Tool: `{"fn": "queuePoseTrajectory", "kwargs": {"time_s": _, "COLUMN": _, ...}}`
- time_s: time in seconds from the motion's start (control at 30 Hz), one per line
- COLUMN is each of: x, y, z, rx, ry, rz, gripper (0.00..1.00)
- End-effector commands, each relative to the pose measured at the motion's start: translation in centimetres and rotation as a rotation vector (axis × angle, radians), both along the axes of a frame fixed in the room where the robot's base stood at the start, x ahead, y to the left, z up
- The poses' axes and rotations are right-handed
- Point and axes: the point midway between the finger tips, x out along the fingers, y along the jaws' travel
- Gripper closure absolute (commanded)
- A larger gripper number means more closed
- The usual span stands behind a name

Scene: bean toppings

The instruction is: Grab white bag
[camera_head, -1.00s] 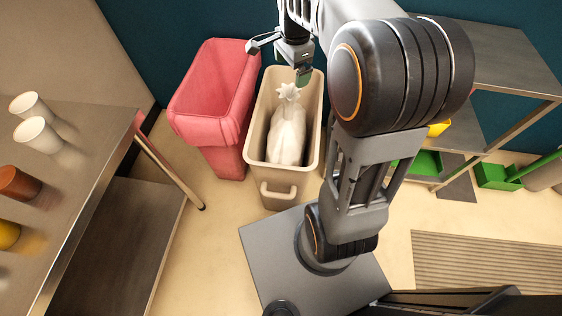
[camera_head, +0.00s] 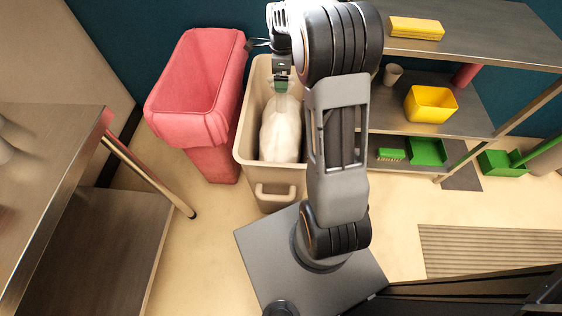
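The white bag (camera_head: 281,137) stands upright inside the beige bin (camera_head: 271,191), its body low between the bin walls. My gripper (camera_head: 281,86) is directly at the bag's top, pointing down into the bin. The bag's tied top is hidden behind the gripper. The fingertips are small and partly hidden here, so I cannot tell whether they are open or shut on the bag. My arm covers the right side of the bin.
A red bin (camera_head: 198,95) stands close on the left of the beige bin. A metal table (camera_head: 45,150) is at left. A shelf (camera_head: 480,110) at right holds a yellow container (camera_head: 431,104) and green items.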

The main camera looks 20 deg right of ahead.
Motion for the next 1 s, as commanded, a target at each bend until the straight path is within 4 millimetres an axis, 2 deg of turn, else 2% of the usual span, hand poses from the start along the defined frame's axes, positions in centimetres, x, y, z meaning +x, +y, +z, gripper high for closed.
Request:
{"fn": "queuePoseTrajectory", "kwargs": {"time_s": 0.17, "x": 0.0, "y": 0.0, "z": -0.7, "rx": 0.0, "ry": 0.001, "rz": -0.001, "gripper": 0.0}}
{"fn": "queuePoseTrajectory", "kwargs": {"time_s": 0.53, "x": 0.2, "y": 0.2, "z": -5.2, "rx": 0.0, "ry": 0.002, "rz": -0.002, "gripper": 0.0}}
{"fn": "queuePoseTrajectory", "kwargs": {"time_s": 0.8, "x": 0.2, "y": 0.2, "z": -5.4, "rx": 0.0, "ry": 0.0, "rz": -0.001, "gripper": 0.0}}
{"fn": "queuePoseTrajectory", "kwargs": {"time_s": 1.0, "x": 0.2, "y": 0.2, "z": -5.4, "rx": 0.0, "ry": 0.0, "rz": -0.001, "gripper": 0.19}}
